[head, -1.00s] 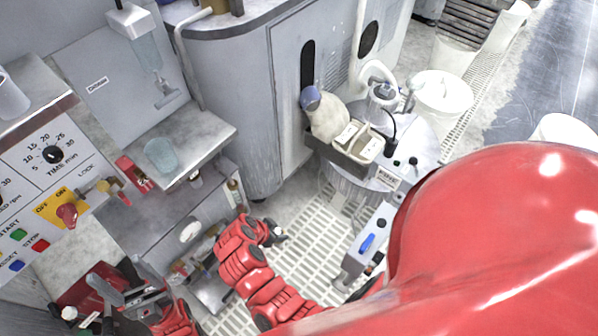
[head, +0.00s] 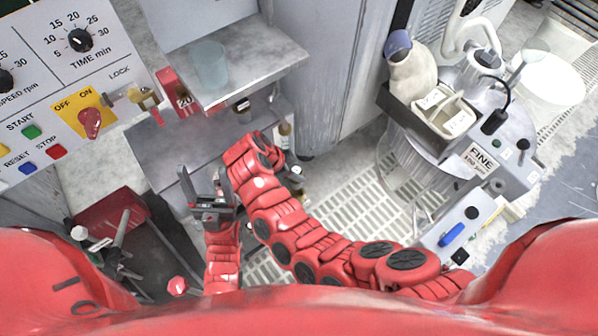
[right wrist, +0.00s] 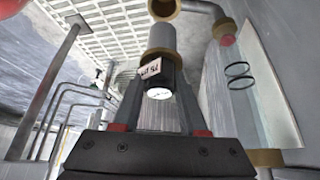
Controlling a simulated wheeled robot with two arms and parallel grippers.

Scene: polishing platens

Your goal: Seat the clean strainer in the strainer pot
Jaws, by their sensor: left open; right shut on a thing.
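My right gripper (right wrist: 160,95) is shut on a dark cylinder (right wrist: 152,72) with a white label and a pale round end. It may be the strainer; its label is too small to read. Just beyond it in the right wrist view is a grey pipe-like body (right wrist: 161,38) with brass collars, possibly the strainer pot. I cannot tell whether the two touch. In the head view my right gripper (head: 283,165) is low beside the shelf unit, and its held thing is not clear there. My left gripper (head: 208,185) is open and empty, left of the right arm.
A metal shelf (head: 250,62) with a clear beaker (head: 209,65) stands above the grippers. The control panel (head: 62,85) is at the left. The FINE polishing machine (head: 480,160) is at the right. Floor grating (head: 365,200) lies open between. Bent pipes (right wrist: 60,100) flank the right gripper's left side.

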